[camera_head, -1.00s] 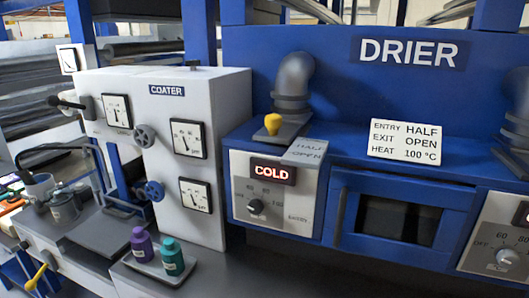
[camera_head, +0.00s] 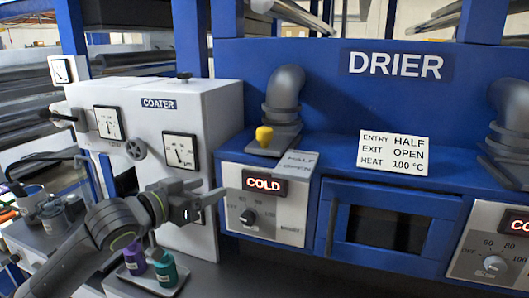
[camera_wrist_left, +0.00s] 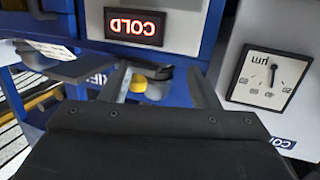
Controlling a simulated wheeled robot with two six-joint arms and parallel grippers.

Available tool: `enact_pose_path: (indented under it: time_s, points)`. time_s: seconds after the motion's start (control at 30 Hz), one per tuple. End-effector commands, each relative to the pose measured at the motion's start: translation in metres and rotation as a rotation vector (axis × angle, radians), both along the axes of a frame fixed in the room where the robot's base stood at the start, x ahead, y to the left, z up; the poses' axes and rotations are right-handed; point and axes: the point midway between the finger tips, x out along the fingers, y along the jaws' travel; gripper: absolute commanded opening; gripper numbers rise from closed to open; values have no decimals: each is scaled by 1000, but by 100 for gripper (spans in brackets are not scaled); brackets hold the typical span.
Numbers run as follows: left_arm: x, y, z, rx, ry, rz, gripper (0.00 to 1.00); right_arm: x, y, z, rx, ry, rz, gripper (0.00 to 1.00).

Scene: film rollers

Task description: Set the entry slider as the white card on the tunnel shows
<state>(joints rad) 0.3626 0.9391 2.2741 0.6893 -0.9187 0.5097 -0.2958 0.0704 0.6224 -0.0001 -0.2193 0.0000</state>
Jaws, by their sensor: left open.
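The white card (camera_head: 393,153) on the blue drier tunnel reads ENTRY HALF, EXIT OPEN, HEAT 100 °C. The entry slider's yellow knob (camera_head: 264,136) stands at the foot of the left grey duct, behind a plate (camera_head: 296,163) marked HALF and OPEN. The knob is up beside the HALF end of the plate. My left gripper (camera_head: 208,193) is open and empty in front of the coater, left of the COLD display and lower than the knob. In the left wrist view the yellow knob (camera_wrist_left: 137,83) shows beyond and between the fingers, apart from them. My right gripper is not in view.
The COLD display (camera_head: 264,184) and heat dial (camera_head: 248,217) are right of my left gripper. The white coater (camera_head: 215,120) stands close behind it. Purple (camera_head: 134,258) and teal (camera_head: 164,268) bottles stand on a tray below my arm.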

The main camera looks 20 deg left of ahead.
Motion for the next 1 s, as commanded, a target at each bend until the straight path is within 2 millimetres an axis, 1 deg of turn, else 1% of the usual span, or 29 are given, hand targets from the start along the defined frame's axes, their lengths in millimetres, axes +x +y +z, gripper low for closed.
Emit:
enact_pose_path:
  time_s: [0.03,0.1,0.2,0.27,0.37,0.57,0.73,1.0]
  points:
    - [-2,-5,30,-2,-46,-28,56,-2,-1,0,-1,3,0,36]
    - [-5,-10,57,-14,-86,-59,56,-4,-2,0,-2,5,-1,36]
    - [-10,-16,81,-28,-118,-87,56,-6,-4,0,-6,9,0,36]
    - [-11,-18,88,-33,-127,-97,56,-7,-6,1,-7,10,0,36]
    - [-10,-19,92,-38,-132,-102,56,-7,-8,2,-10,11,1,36]
    - [2,-24,93,-43,-133,-100,56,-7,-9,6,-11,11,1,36]
    - [16,-32,93,-42,-131,-103,56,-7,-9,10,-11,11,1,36]
    - [45,-44,93,-41,-129,-101,56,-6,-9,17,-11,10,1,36]
